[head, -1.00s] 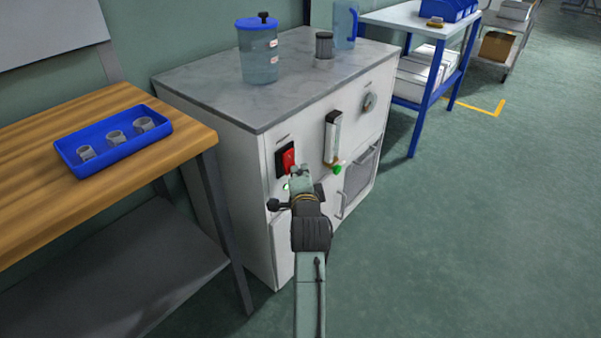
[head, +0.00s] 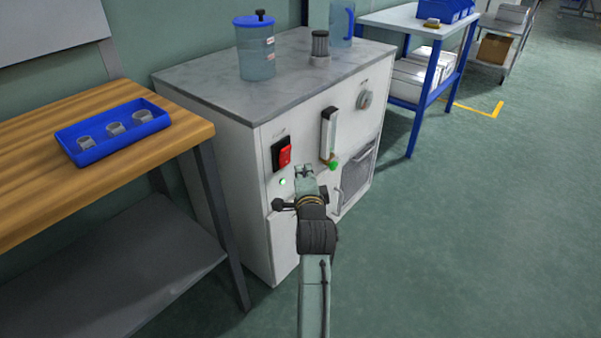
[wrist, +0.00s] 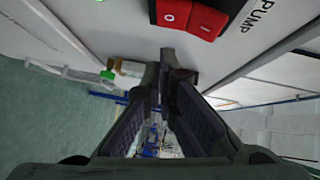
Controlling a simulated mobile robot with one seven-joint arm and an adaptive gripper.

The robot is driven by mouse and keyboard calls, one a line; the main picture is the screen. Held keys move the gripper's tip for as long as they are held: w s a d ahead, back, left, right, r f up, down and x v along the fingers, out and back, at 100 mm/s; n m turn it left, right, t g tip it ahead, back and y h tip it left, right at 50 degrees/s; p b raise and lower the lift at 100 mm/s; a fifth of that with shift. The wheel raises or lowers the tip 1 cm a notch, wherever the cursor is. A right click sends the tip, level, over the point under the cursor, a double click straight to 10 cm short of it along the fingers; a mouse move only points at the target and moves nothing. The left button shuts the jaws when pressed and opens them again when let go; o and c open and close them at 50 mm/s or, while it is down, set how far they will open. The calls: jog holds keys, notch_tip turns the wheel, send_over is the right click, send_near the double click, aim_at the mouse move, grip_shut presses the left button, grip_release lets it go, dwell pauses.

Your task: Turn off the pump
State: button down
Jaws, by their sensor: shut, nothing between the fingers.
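The pump switch (head: 283,154) is a red rocker in a black frame on the cabinet's white front. In the wrist view the red rocker (wrist: 190,15) shows at the top edge, partly cut off, with an O mark on its left half and the word PUMP (wrist: 262,15) beside it. A small green lamp (head: 282,182) below the switch is lit. I cannot tell which way the rocker is tipped. My gripper (head: 304,170) is shut and empty, just below and right of the switch, apart from it. Its fingertips (wrist: 168,52) meet in the wrist view.
A wooden bench (head: 30,170) with a blue tray (head: 70,152) stands left. Floor on the right (head: 480,230) is clear.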

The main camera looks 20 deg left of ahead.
jog(key=f+p+v, duration=0.1)
jog(key=v, duration=0.9)
jog(key=shift+s+d+f, duration=0.2)
jog(key=shift+d, duration=0.1)
